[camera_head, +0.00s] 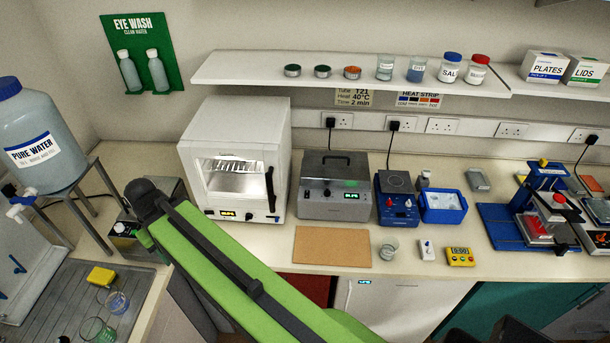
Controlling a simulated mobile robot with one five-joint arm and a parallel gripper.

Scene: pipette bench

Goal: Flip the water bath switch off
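The water bath seems to be the grey box (335,185) with a dark-handled lid, standing on the bench between the white oven and the blue hotplate. Its lid is shut. A small green display is lit on its front panel, with a small control beside it. The switch is too small to tell its position. My green arm reaches from the bottom middle up to the left and ends in a dark joint, left of the white oven and well apart from the grey box. No gripper fingers show.
The white oven (236,158) stands left of the grey box, the blue hotplate (396,197) right. A brown mat (332,246) lies in front. A shelf (350,76) with jars overhangs the back.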

